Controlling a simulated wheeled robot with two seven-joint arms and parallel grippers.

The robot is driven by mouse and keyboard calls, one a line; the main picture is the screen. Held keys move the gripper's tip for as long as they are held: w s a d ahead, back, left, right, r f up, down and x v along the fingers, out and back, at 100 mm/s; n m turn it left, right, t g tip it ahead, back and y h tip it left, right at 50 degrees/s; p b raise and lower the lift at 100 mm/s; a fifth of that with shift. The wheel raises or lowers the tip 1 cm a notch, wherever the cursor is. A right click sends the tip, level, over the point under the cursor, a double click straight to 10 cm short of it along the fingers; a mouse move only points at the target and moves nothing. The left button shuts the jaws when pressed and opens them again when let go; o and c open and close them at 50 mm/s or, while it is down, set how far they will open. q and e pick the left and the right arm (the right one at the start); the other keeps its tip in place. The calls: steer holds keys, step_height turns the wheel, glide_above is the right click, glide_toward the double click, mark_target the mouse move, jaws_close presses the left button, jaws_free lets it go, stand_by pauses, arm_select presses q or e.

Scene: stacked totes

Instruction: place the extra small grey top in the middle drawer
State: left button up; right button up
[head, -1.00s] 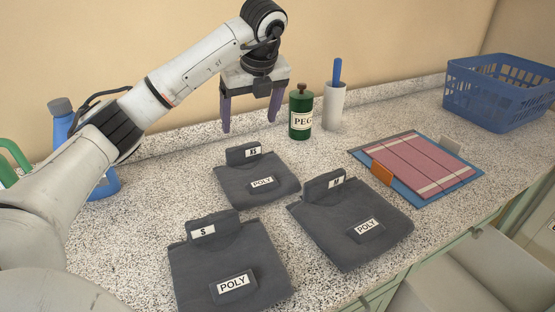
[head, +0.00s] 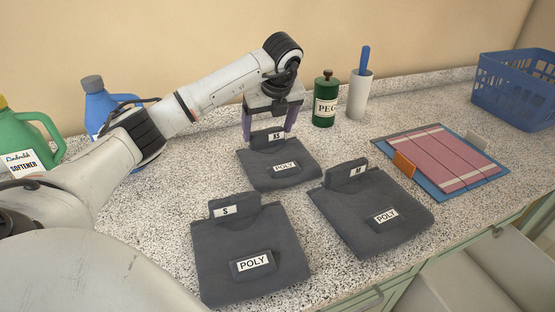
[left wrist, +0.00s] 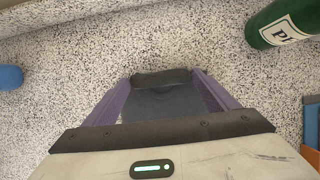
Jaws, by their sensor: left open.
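The extra small grey top (head: 274,168) lies folded on the speckled counter, with an XS tag on its raised collar and a POLY label. My left gripper (head: 268,134) is open, pointing down, with its purple fingers at either side of the collar. In the left wrist view the collar of the top (left wrist: 160,78) shows between the two fingers (left wrist: 166,100); I cannot tell whether they touch it. The S top (head: 250,255) and M top (head: 370,212) lie nearer. A green drawer front (head: 450,250) shows below the counter edge. My right gripper is not in view.
Blue (head: 100,108) and green (head: 28,140) jugs stand at left. A folded pink cloth (head: 440,158) on a blue board and a blue basket (head: 515,95) are at right.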

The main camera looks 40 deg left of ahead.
arm_select(q)
steer(key=c, duration=1.5)
